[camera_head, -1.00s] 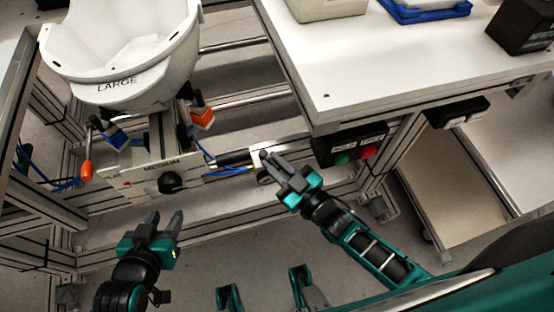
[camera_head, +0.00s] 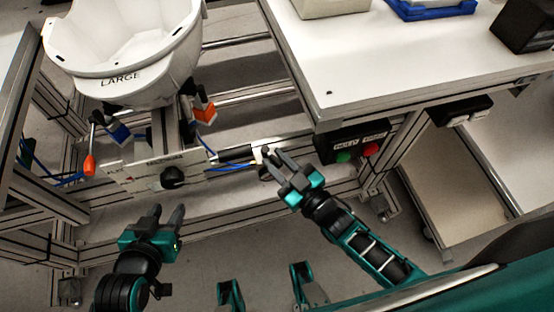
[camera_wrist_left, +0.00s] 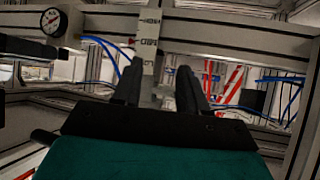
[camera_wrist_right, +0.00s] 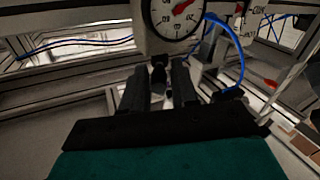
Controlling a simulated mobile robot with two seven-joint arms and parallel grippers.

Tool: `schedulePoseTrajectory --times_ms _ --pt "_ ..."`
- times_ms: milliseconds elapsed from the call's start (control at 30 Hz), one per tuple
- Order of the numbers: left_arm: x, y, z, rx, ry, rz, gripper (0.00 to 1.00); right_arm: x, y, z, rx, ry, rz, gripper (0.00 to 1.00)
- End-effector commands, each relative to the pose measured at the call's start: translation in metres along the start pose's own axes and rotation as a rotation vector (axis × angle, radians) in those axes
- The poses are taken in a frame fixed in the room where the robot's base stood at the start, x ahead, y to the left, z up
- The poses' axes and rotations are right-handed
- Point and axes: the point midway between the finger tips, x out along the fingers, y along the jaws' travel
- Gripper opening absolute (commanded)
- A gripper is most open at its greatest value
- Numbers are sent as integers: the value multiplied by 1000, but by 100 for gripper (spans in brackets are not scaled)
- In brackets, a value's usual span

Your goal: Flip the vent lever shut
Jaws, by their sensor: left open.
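My right gripper (camera_head: 277,157) is at the rail beside a small white fitting (camera_head: 257,155), right of the helmet fixture. In the right wrist view its fingers (camera_wrist_right: 160,82) stand apart, with a small dark part (camera_wrist_right: 159,72) showing between them, below a round gauge (camera_wrist_right: 175,14). I cannot tell whether this part is the vent lever or whether the fingers touch it. My left gripper (camera_head: 169,212) is open and empty, in front of the fixture's white panel (camera_head: 140,172) with its black knob (camera_head: 172,177). An orange-handled lever (camera_head: 89,165) hangs at the panel's left.
Blue hoses (camera_head: 232,166) run close to my right gripper.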

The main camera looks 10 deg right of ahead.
Motion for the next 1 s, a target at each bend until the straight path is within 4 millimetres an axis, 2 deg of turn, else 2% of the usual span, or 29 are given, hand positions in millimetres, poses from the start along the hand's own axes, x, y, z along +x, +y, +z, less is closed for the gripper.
schedulePoseTrajectory --times_ms 167,400,600,767,1000 --pt "-2 0 -4 1 3 -1 43 -28 0 0 -1 -5 -1 28" --pt "-4 -2 -6 4 7 -7 43 -83 0 0 1 -6 -1 28" --pt "-4 -4 -4 5 6 -11 43 -114 0 0 1 -4 -1 28" --pt "-4 -4 -1 5 -3 -11 43 -125 0 0 0 -2 0 28" --pt "-4 -4 1 4 -6 -11 43 -126 0 0 0 -1 0 28"
